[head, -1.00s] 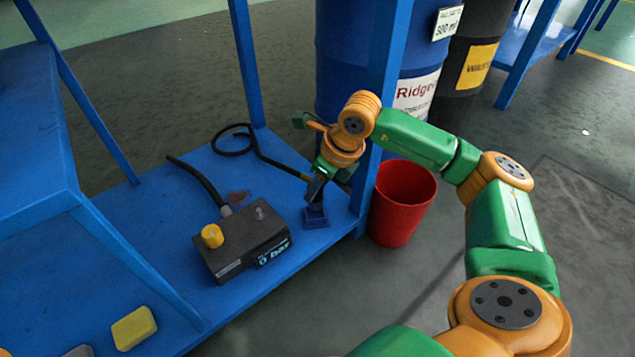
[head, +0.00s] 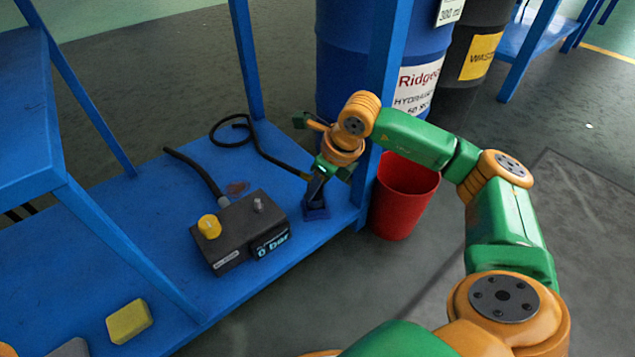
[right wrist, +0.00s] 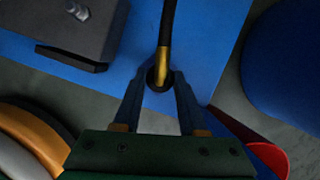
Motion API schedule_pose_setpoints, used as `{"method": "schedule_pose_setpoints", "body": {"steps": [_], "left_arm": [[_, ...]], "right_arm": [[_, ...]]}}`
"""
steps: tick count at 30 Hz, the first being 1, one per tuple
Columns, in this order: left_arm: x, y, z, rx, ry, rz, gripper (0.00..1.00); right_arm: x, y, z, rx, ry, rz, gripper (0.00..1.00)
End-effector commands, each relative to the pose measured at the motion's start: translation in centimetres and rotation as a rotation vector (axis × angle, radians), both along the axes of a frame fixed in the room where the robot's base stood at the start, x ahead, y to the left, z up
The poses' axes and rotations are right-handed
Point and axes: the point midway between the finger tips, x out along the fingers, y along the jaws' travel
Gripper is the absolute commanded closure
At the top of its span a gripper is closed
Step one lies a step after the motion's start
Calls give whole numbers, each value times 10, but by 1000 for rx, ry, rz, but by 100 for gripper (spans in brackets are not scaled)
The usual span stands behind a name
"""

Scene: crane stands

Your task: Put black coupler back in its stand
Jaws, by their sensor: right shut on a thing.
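The black coupler (right wrist: 158,80) is at the end of a black hose with a brass-coloured sleeve, between the fingers in the right wrist view. My right gripper (right wrist: 160,82) is shut on it. In the head view my right gripper (head: 316,190) points down, directly above or at the small blue stand (head: 317,212) near the shelf's front right corner. The fingers hide most of the coupler there, and I cannot tell whether it touches the stand or sits in it.
A dark pump box (head: 240,235) with a yellow cap stands left of the stand on the blue shelf (head: 160,255). A blue post (head: 385,90) and a red bucket (head: 403,200) are close on the right. A yellow block (head: 129,321) lies at the front left.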

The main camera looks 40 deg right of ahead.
Motion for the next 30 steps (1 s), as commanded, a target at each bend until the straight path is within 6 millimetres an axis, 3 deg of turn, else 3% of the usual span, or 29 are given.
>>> {"method": "schedule_pose_setpoints", "body": {"steps": [12, 13, 17, 30], "left_arm": [[0, 0, -13, 0, 1, 0, 26], [0, 0, -13, 0, 1, 0, 26], [0, 0, -12, 0, 1, 0, 26], [0, 0, -11, 0, 0, 0, 26]], "right_arm": [[0, 0, -18, -1, -1, 0, 100], [0, 0, -18, -1, -1, 0, 56], [0, 0, -16, -1, -1, 0, 24], [0, 0, -16, -1, 0, 0, 24]]}}
